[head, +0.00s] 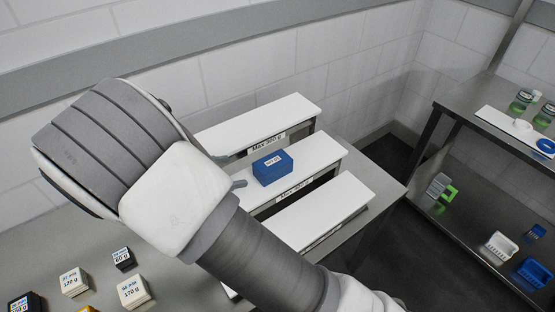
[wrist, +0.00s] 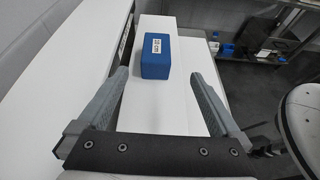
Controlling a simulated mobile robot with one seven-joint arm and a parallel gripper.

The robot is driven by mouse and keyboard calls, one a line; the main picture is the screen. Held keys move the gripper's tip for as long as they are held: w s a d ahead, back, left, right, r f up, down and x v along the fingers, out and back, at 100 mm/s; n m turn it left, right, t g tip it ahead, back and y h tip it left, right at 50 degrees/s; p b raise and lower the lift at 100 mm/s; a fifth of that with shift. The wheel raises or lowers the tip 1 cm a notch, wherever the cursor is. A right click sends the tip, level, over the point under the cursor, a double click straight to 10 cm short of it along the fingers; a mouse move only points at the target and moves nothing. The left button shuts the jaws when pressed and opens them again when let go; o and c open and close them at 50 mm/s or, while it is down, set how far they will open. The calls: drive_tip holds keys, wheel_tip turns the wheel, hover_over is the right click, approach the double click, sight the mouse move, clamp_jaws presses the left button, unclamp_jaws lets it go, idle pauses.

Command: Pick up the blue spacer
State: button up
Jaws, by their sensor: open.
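The blue spacer (head: 272,168) is a small blue block with a white label on top. It sits on the middle of the white stepped shelves in the head view. In the wrist view the blue spacer (wrist: 157,57) stands on the white shelf ahead of the fingers, between their lines and apart from them. My gripper (wrist: 162,80) is open and empty, with its two grey fingers apart. In the head view my arm covers part of the shelves and hides most of the gripper.
Several labelled weight blocks (head: 132,291) stand on the steel table at the lower left. The raised back shelf (head: 258,122) and the front shelf (head: 320,212) flank the spacer's shelf. A separate steel rack (head: 470,105) at the right holds jars and small baskets.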

sight(265, 166)
drive_tip(key=shift+w+a+f, duration=0.1)
drive_tip(key=shift+a+f, duration=0.1)
drive_tip(key=shift+f, duration=0.1)
drive_tip(key=shift+w+d+f, duration=0.15)
drive_tip(key=shift+w+d, duration=0.05)
drive_tip(key=shift+d, duration=0.1)
drive_tip(key=b+x, duration=0.1)
drive_tip(key=x, duration=0.9)
drive_tip(key=shift+w+d+b, duration=0.25)
drive_tip(key=shift+d+b, duration=0.1)
drive_tip(key=shift+b, duration=0.05)
drive_tip(key=shift+r+b+x, duration=0.2)
drive_tip(key=shift+b+x, duration=0.4)
drive_tip(key=shift+x, duration=2.25)
drive_tip(key=shift+w+r, duration=0.1)
drive_tip(key=shift+w, duration=0.05)
drive_tip(key=c, duration=1.5)
